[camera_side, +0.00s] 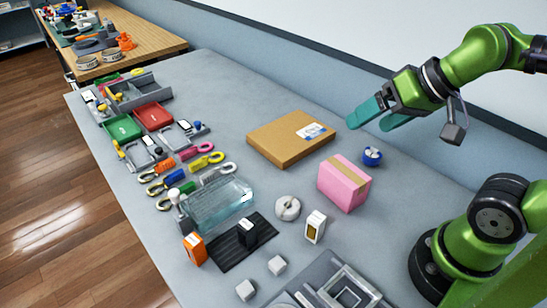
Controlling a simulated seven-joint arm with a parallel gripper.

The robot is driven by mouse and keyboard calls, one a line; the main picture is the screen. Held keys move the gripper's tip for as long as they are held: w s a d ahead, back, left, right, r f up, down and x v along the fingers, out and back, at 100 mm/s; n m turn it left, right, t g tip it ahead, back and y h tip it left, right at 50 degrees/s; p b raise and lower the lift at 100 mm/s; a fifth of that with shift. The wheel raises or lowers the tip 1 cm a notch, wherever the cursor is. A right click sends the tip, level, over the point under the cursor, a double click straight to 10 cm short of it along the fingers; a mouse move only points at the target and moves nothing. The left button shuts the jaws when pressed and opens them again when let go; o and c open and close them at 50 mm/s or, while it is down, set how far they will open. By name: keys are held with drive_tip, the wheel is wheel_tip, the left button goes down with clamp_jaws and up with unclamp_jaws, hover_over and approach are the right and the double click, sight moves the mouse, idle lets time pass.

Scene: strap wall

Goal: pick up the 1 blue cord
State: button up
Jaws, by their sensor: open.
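A small blue coil (372,156), which looks like the blue cord, lies on the grey table behind the pink box. Its top shows a pale patch. My gripper (367,123) is in the air at the upper right, above and near the blue coil in the picture. Its two teal fingers are apart, with nothing between them. The gripper does not touch the coil; the exact height gap cannot be told from this one view.
A pink box (344,183) stands close to the coil. A flat brown carton (290,138) lies to its left. A white coil (288,208), a small white box (314,227) and a clear glass tray (220,205) are nearer. Trays and tools line the left edge.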

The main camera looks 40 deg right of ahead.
drive_tip(key=n+g+h, duration=0.2)
drive_tip(key=n+g, duration=0.3)
drive_tip(key=g, duration=0.2)
hover_over(372, 153)
drive_tip(key=f, duration=1.8)
drive_tip(key=shift+s+d+f, duration=0.25)
drive_tip(key=shift+f, duration=0.1)
drive_tip(key=shift+w+a+f, duration=0.1)
drive_tip(key=shift+w+f, duration=0.05)
drive_tip(key=shift+f, duration=1.15)
drive_tip(key=shift+w+a+f, duration=0.1)
drive_tip(key=shift+w+f, duration=0.05)
drive_tip(key=shift+f, duration=1.15)
drive_tip(key=c, duration=1.2)
